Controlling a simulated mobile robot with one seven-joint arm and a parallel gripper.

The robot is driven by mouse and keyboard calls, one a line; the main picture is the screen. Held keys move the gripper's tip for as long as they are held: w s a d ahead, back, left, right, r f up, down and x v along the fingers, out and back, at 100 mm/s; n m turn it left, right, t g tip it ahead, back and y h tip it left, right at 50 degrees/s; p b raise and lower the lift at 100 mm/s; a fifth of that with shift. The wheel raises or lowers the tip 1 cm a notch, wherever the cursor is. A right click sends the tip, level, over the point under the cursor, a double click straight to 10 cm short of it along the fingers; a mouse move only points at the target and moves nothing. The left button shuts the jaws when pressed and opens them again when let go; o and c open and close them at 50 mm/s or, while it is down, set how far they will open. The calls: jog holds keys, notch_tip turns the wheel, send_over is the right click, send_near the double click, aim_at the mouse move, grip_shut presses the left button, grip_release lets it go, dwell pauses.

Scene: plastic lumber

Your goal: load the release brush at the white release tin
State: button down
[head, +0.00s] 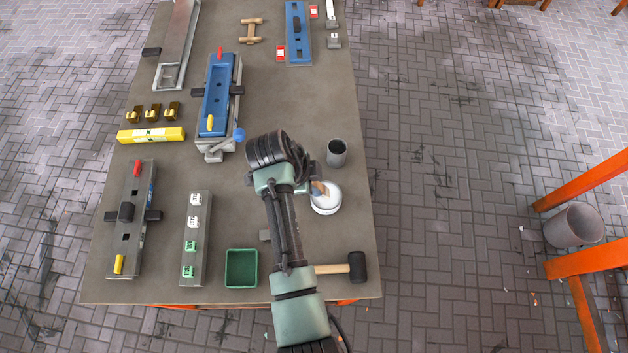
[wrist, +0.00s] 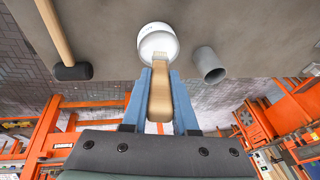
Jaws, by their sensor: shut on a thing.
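The white release tin (head: 326,203) stands near the table's right edge in the head view, and its round pale top shows in the wrist view (wrist: 158,36). My gripper (wrist: 160,76) is shut on the wooden handle of the release brush (wrist: 160,100). The handle lies between the two blue fingers. The brush's bristle end points at the tin and overlaps its near rim in the wrist view. I cannot tell whether the bristles touch the contents. In the head view my arm hides most of the gripper, and a bit of the brush (head: 319,187) shows at the tin.
A grey cup (head: 337,153) stands just behind the tin. A black-headed mallet (head: 356,266) lies in front, near the table edge. A green box (head: 241,268) and a strip with white and green pieces (head: 194,240) are left of my arm. Moulds lie further left.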

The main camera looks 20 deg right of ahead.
jog(key=shift+f+b, duration=0.3)
jog(key=shift+f, duration=0.2)
dwell(1.1)
notch_tip(320, 180, up, 7)
jog(key=p, duration=0.6)
jog(key=shift+r, duration=0.1)
dwell(0.9)
